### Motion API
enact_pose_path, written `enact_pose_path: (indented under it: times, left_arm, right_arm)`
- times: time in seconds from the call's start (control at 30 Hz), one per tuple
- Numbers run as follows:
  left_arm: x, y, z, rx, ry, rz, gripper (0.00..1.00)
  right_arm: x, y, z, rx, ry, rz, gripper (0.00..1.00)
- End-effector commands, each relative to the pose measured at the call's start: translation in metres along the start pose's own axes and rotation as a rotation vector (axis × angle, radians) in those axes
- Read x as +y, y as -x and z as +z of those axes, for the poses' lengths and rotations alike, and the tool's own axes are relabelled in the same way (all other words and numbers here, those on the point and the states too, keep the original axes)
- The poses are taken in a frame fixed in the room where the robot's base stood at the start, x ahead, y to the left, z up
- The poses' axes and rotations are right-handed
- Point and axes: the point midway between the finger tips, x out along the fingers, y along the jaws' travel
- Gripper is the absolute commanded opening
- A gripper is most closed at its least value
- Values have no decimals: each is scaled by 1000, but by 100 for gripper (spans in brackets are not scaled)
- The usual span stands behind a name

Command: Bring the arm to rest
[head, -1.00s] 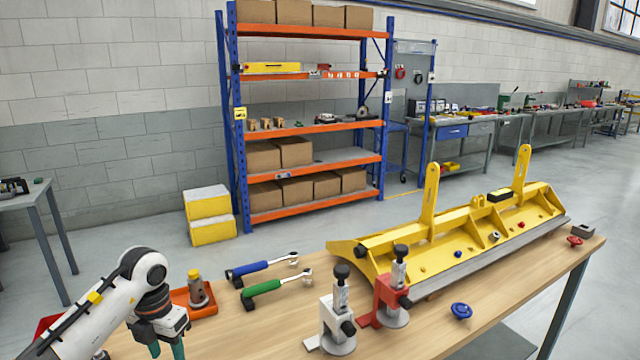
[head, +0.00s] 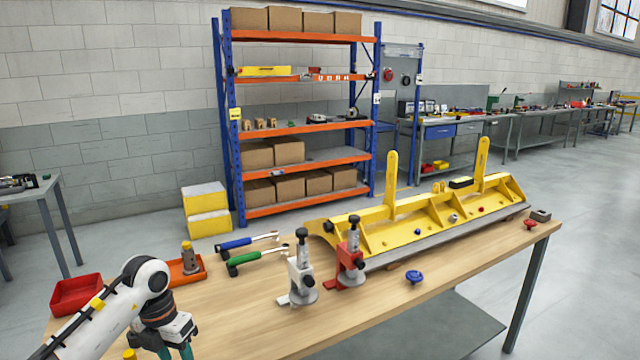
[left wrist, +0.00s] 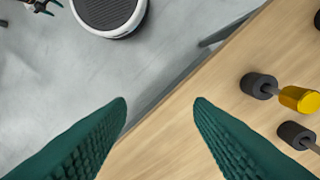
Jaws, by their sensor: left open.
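My left gripper (head: 178,352) is at the lower left of the head view, at the end of my white arm, with its teal fingertips cut off by the bottom edge. In the left wrist view its two teal fingers (left wrist: 160,102) stand wide apart with nothing between them. They are over the front edge of the wooden bench (left wrist: 200,85), with grey floor on the left. A dark gripper with teal tips, likely my right one (left wrist: 42,6), shows partly at the top left of that view. Its opening is unclear.
On the bench (head: 385,310) are a red tray (head: 77,293), an orange tray (head: 203,272), blue and green handled tools, a white clamp (head: 302,280), a red clamp (head: 350,265) and a long yellow carrier (head: 400,232). Dark cylinders (left wrist: 258,86) lie near the left gripper. The front bench surface is mostly clear.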

Motion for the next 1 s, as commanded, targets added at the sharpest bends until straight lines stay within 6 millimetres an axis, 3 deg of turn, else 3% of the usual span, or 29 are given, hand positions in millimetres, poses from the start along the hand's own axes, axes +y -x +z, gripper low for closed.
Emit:
enact_pose_path:
  times: [0.27,0.47,0.57,0.67,0.77,0.8,0.87,1.0]
  left_arm:
    - [40,-44,-8,35,11,246,47]
    - [91,-90,-17,103,110,585,47]
    - [118,-117,-23,158,246,812,47]
    - [136,-152,-29,233,514,1073,47]
    - [126,-206,-27,323,946,1283,47]
    - [115,-234,-19,356,1145,1327,47]
    - [98,-271,-3,390,1397,1344,47]
    - [69,-354,58,422,1884,1268,47]
  right_arm:
    - [-2,0,5,-6,1,-3,65]
    - [-6,0,5,-6,3,-7,65]
    - [-8,0,3,-4,4,-9,65]
    - [-8,0,2,-2,5,-10,65]
    - [-8,0,2,-2,5,-10,65]
    - [-8,0,2,-2,5,-10,65]
    - [-8,0,2,-2,5,-10,65]
    - [-8,0,1,-1,4,-9,65]
